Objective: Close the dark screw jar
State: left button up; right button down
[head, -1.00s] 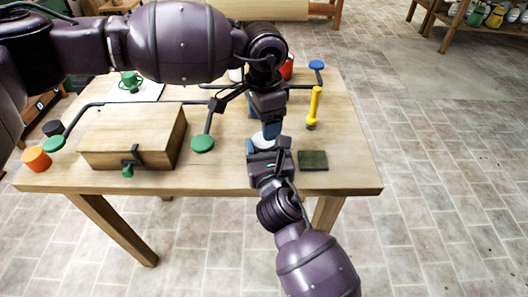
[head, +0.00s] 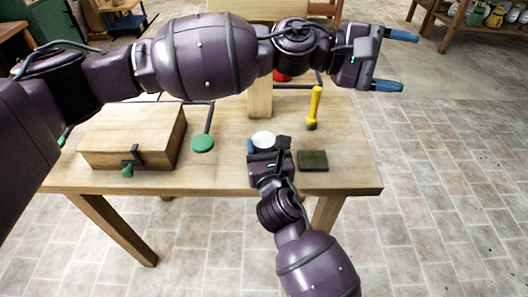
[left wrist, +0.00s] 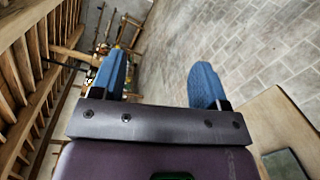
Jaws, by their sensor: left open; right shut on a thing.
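A pale round white top (head: 263,139) shows at the jaws of my right gripper (head: 266,149). It looks like the lid or top of the jar; the gripper hides the body beneath, so I cannot tell its colour or whether the lid is screwed down. My right gripper is shut on the jar, low over the table's front part. My left gripper (head: 404,61) is open and empty, high beyond the table's right side, its blue fingers pointing right. In the left wrist view the two blue fingers stand wide apart with nothing between them (left wrist: 158,80).
On the wooden table (head: 225,178) are a wooden box (head: 125,138) with a clamp, a green disc on a dark bar (head: 203,143), a yellow-handled tool (head: 315,105) and a dark square pad (head: 313,160).

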jog(key=shift+f, duration=0.2)
pick_arm(q)
jog(key=w+r+n+t+h, duration=0.1)
jog(key=w+r+n+t, duration=0.5)
jog(key=n, duration=1)
jog(key=w+a+f+n+t+y, duration=0.2)
jog(key=w+f+n+t+y, duration=0.15)
jog(key=n+t, duration=0.45)
jog(key=n+g+y, duration=1.1)
jog(key=n+y, duration=0.3)
jog(key=n, duration=1.2)
send_over(264, 139)
jog(key=f, duration=1.1)
jog(key=d+f, duration=0.1)
jog(key=f, duration=0.4)
jog(key=shift+w+f, duration=0.2)
jog(key=shift+w, duration=0.1)
pick_arm(e)
jog(key=shift+f, duration=0.1)
pick_arm(q)
jog(key=shift+s+a+f+n+g+y, duration=0.1)
jog(key=shift+s+a+n+g+y, duration=0.3)
jog(key=shift+a+n+g, duration=0.2)
jog(key=shift+d, duration=0.1)
jog(key=shift+f, duration=4)
